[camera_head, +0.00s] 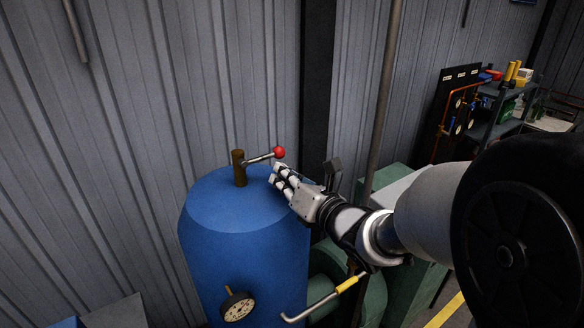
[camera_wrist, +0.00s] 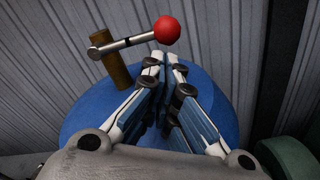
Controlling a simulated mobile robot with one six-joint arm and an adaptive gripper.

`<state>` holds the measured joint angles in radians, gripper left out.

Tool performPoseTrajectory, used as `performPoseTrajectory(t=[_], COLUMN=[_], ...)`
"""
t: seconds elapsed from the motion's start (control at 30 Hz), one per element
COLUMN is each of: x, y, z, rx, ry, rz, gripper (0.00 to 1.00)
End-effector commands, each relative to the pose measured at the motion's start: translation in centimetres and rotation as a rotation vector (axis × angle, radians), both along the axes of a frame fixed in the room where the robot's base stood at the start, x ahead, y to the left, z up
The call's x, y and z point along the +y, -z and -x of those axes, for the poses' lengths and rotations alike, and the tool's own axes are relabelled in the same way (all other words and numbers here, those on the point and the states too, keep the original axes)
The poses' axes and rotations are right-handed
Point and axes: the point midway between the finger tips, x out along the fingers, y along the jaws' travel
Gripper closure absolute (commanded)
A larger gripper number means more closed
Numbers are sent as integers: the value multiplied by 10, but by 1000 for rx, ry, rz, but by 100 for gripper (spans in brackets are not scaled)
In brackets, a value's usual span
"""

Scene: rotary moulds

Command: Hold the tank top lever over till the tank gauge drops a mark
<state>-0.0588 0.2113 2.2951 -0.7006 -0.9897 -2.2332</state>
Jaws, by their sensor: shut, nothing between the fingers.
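The tank (camera_head: 245,240) is a blue upright cylinder with a domed top. The tank top lever (camera_head: 262,158) is a grey rod with a red ball end, set on a brown upright post (camera_head: 239,168). It points right, toward my gripper's side. The tank gauge (camera_head: 238,307) is a round dial low on the tank's front; its reading is too small to tell. My gripper (camera_head: 277,174) is shut and empty, just below the red ball. In the wrist view the lever (camera_wrist: 140,40) lies beyond the fingertips (camera_wrist: 165,58), and I see no clear contact.
A bent pipe handle with a yellow band (camera_head: 346,284) sits below my arm. Green machinery (camera_head: 400,270) stands right of the tank. A corrugated wall (camera_head: 120,120) and a dark post (camera_head: 318,80) rise behind. A shelf (camera_head: 500,105) with small items is far right.

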Motion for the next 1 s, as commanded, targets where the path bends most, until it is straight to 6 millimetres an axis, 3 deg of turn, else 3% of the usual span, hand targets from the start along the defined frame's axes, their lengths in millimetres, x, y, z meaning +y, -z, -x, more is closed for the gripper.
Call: performPoseTrajectory(t=[1.0], x=[1], y=[-4], z=[-6], rx=[-52], ry=[1], rz=[74], gripper=[100])
